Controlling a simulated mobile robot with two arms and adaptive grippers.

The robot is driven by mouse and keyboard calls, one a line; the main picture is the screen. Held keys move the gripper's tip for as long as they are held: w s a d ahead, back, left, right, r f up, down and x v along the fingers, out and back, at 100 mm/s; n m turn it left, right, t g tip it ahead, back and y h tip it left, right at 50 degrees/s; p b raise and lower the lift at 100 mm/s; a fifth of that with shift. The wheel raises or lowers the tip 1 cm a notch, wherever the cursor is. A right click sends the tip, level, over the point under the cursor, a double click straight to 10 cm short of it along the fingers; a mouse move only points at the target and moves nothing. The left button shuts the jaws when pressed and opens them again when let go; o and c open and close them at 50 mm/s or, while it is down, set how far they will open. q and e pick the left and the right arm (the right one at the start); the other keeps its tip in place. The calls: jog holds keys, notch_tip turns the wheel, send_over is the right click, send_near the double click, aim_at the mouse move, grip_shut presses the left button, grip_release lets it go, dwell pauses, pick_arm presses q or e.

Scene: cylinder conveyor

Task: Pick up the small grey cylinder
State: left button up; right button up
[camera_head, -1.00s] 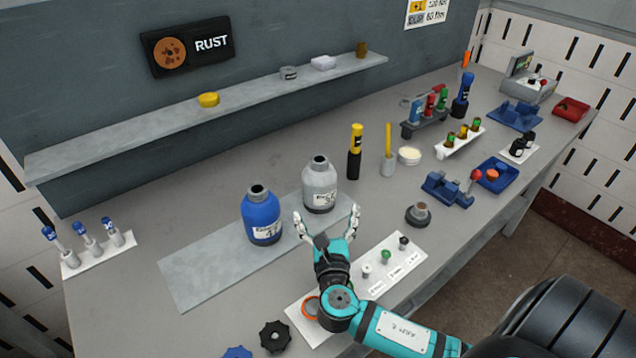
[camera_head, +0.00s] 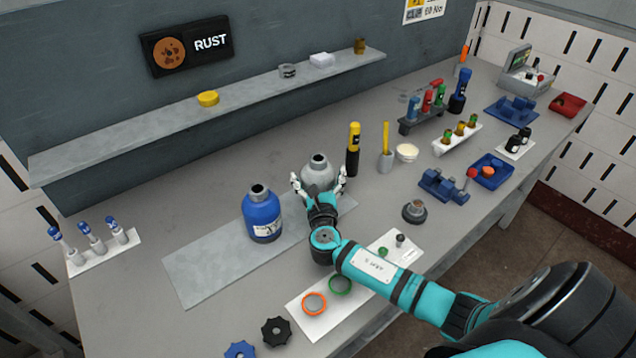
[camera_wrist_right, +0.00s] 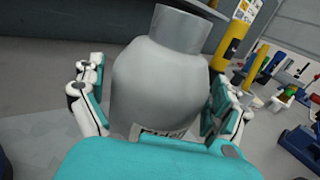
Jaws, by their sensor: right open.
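The small grey cylinder (camera_head: 319,168), a bottle-shaped one with a narrower neck, stands upright on the flat grey plate (camera_head: 200,272) on the table. My right gripper (camera_head: 319,182) is open, with one finger on each side of it. In the right wrist view the grey cylinder (camera_wrist_right: 162,80) fills the space between the fingers, and its label is partly hidden by my gripper. I cannot tell whether the fingers touch it. My left gripper is not in view.
A blue bottle (camera_head: 262,218) stands on the same plate, left of the grey one. A yellow-and-black marker (camera_head: 353,150) stands behind to the right. A white card with rings (camera_head: 322,318) lies under my right arm. The plate's left part is clear.

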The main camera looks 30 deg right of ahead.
jog(key=shift+s, duration=0.1)
jog(key=c, duration=1.3)
jog(key=shift+r, duration=0.1)
jog(key=shift+c, duration=1.1)
jog(key=shift+r, duration=0.15)
